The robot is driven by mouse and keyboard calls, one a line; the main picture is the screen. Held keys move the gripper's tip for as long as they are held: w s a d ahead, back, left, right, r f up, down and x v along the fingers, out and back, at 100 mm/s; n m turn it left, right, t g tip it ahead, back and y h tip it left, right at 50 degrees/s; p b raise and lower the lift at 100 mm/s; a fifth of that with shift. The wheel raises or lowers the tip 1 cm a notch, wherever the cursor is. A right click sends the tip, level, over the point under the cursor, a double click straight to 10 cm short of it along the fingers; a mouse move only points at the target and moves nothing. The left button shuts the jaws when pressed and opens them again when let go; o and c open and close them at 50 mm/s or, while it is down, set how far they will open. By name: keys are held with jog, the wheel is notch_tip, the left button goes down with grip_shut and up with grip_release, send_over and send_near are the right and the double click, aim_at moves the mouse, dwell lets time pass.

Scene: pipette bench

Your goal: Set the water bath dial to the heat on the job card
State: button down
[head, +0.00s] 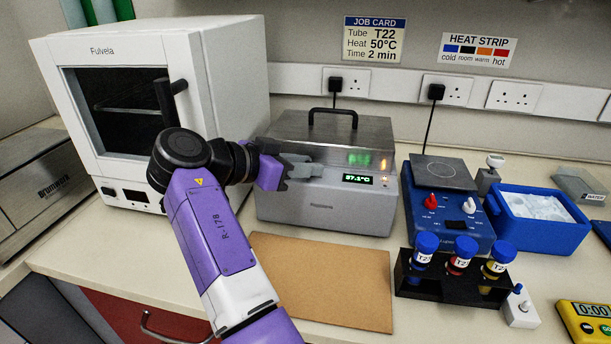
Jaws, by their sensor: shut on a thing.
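The water bath (335,208) is a grey box with a metal lid and a black handle, standing at the back middle of the bench. Its green display (358,179) seems to read 37.1°C, and an orange light glows at its right. My gripper (308,169) is at the left of the bath's front panel, shut on the dial, which its fingers mostly hide. I cannot read the dial's setting. The job card (374,40) on the wall says Tube T22, Heat 50°C, Time 2 min.
A white oven (227,70) stands left of my arm. A brown board (325,275) lies before the bath. At right are a blue mixer (447,213), a black rack (450,283) with three blue-capped tubes, a blue ice box (548,232) and a yellow timer (585,325).

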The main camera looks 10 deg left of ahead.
jog(key=shift+m+g, duration=0.3)
dwell(0.4)
jog(key=c, duration=1.2)
grip_release()
jog(key=shift+r+p, duration=0.1)
jog(key=shift+p, duration=0.25)
